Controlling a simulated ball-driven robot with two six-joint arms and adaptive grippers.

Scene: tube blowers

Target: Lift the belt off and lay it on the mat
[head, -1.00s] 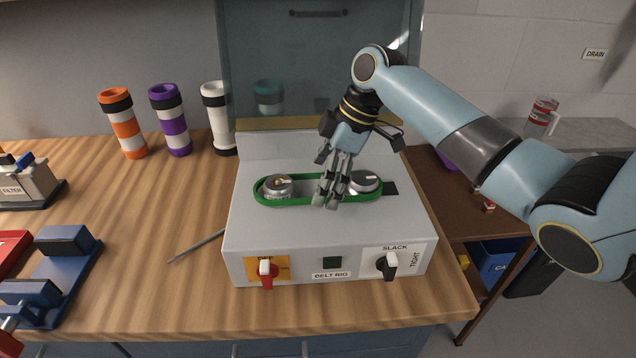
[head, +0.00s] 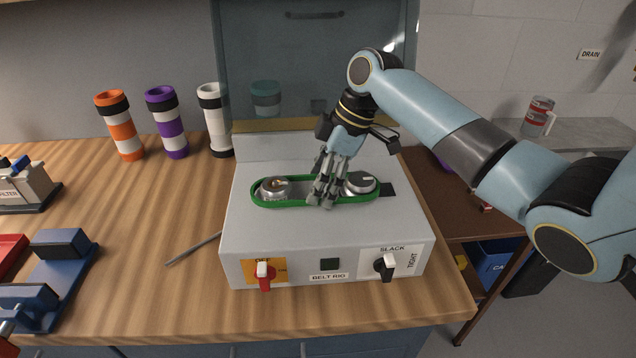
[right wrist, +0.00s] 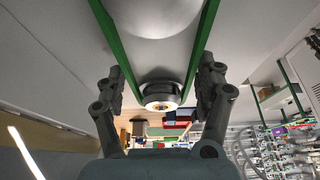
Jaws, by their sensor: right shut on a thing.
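The green belt (head: 290,204) is looped around two silver pulleys on top of the grey belt rig (head: 290,235). The left pulley (head: 274,187) and the right pulley (head: 361,182) both sit inside the loop. My right gripper (head: 322,196) reaches down between the pulleys and is shut on the belt. In the right wrist view the fingers of my right gripper (right wrist: 162,90) flank the two belt strands (right wrist: 112,45), with a pulley (right wrist: 161,97) in the loop between them. My left gripper is not in view. I cannot make out the mat.
The rig front has a red switch (head: 264,275) by OFF and a black knob (head: 385,266), its white tip toward SLACK. A thin rod (head: 192,248) lies left of the rig. Orange, purple and white tubes (head: 167,122) stand behind. A blue fixture (head: 62,265) stands at left.

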